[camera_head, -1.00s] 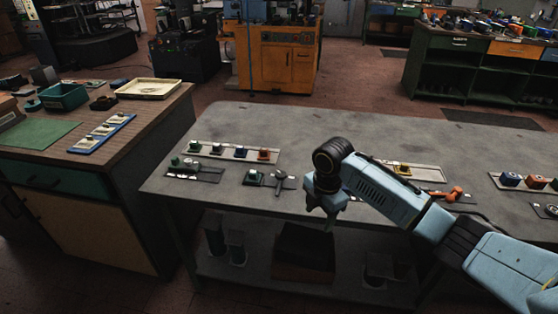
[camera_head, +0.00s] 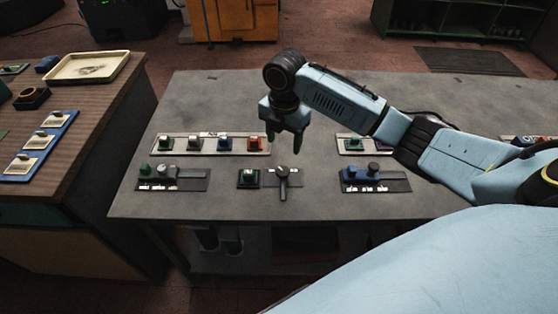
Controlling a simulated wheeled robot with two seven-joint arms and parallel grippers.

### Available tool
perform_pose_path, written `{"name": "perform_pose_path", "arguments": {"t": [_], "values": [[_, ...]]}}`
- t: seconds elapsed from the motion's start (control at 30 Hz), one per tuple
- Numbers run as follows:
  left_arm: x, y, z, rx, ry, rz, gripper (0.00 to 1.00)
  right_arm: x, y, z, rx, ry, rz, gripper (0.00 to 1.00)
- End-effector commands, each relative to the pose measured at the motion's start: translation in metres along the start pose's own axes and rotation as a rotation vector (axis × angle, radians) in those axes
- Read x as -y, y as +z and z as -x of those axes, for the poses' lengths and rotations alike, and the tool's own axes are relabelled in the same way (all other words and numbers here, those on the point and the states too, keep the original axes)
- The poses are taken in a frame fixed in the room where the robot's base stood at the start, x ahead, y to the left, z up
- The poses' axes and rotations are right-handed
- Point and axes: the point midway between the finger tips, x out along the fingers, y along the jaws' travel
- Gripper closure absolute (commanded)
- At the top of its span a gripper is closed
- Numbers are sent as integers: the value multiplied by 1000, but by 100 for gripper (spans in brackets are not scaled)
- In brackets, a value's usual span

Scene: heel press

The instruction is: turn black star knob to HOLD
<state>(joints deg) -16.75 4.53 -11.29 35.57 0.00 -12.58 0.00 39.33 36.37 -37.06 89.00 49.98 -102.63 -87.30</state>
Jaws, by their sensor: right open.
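A dark grey knob with a downward-pointing lever (camera_head: 283,182) sits on a small plate in the middle of the grey workbench. Another dark round knob (camera_head: 375,168) sits on the right-hand panel (camera_head: 396,183). I cannot tell for sure which is the black star knob, and the position labels are too small to read. My right gripper (camera_head: 284,144) points down with its fingers apart and empty. In the picture it is just above the lever knob, apparently not touching it. My left gripper is out of view.
The workbench (camera_head: 200,100) is clear at the back left.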

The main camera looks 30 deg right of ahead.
Motion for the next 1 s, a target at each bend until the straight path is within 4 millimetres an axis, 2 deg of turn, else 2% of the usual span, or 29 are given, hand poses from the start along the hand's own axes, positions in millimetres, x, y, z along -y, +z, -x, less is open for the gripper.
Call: {"name": "perform_pose_path", "arguments": {"t": [0.03,0.1,0.2,0.33,0.5,0.67,0.97,1.0], "values": [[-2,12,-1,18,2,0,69,1,-1,-13,-3,-5,-2,41],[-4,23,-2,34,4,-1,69,1,-1,-28,-2,-4,-2,41],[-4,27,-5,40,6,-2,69,1,-1,-50,-3,-4,-2,41],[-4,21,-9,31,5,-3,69,1,-1,-76,-3,-2,-1,41],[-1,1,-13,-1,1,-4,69,0,0,-100,-1,-2,-2,41],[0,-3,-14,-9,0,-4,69,1,0,-110,0,-1,0,41],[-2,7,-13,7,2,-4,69,0,0,-111,0,0,0,41],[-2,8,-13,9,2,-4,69,0,0,-111,0,0,0,46]]}}
